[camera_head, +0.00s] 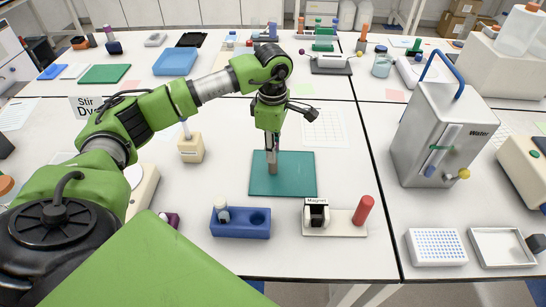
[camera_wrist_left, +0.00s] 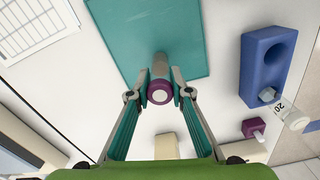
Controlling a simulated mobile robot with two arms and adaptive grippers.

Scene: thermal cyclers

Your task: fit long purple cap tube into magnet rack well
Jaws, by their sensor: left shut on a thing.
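My left gripper (camera_head: 272,152) points down over the teal mat (camera_head: 300,180). In the left wrist view the gripper (camera_wrist_left: 160,95) is shut on a long tube with a purple cap (camera_wrist_left: 160,92), seen from the cap end. Its pale body (camera_wrist_left: 159,66) runs away toward the mat; I cannot tell whether its far end touches it. In the head view the tube is hard to separate from the fingers. The magnet rack (camera_head: 335,229) stands front right of the mat, with a black and white block labelled "Magnet" (camera_head: 317,212). My right gripper is out of view.
A blue two-hole rack (camera_head: 238,230) holds a pale-capped tube (camera_head: 223,213); its right hole is empty. A red cylinder (camera_head: 363,209) stands on the magnet rack's right end. Another purple-capped item (camera_head: 171,218) is at left. A water bath (camera_head: 435,135) stands at right.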

